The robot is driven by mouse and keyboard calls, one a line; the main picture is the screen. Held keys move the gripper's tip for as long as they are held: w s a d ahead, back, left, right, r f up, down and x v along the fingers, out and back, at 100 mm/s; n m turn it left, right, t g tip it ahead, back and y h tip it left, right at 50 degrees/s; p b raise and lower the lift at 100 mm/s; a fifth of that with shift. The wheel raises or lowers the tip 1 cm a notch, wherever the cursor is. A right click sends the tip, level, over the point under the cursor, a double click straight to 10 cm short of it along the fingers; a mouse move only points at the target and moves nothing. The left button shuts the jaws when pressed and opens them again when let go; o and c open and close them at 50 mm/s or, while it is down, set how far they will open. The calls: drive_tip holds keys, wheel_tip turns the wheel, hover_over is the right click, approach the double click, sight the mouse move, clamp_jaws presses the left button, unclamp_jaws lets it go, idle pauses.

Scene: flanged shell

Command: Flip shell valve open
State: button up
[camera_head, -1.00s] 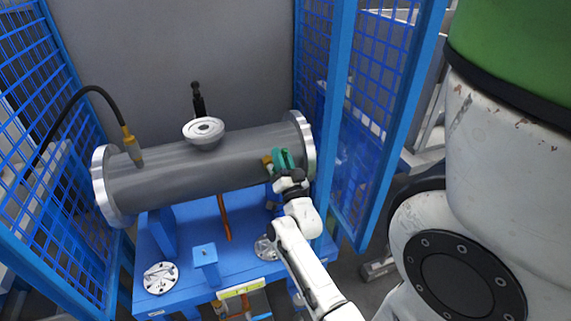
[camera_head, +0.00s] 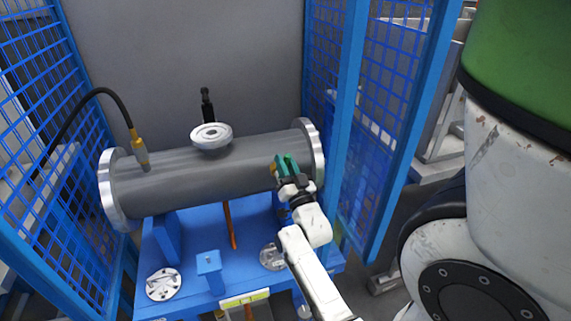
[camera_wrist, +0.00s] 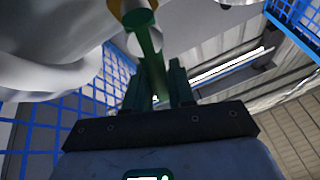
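The shell (camera_head: 190,178) is a grey horizontal cylinder with bright flanges at both ends, on a blue stand. The valve (camera_head: 275,169) is a small brass-coloured part near its right end. In the wrist view the valve's green lever (camera_wrist: 149,52) has a rounded end and runs down between my two dark green fingers. My gripper (camera_head: 287,163) is at the valve, in front of the shell's right end. My gripper in the wrist view (camera_wrist: 157,82) has its fingers apart, one on each side of the lever. Whether they touch it is unclear. The lever's lower part is hidden among the fingers.
Blue mesh fences (camera_head: 375,120) stand close on the right and left (camera_head: 55,130). A black hose (camera_head: 85,100) joins the shell at the left. A flanged nozzle (camera_head: 211,136) rises from its top. Loose round flanges (camera_head: 163,284) lie on the blue table (camera_head: 195,235).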

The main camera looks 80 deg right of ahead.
drive_tip(key=o, duration=0.3)
drive_tip(key=shift+o, duration=0.2)
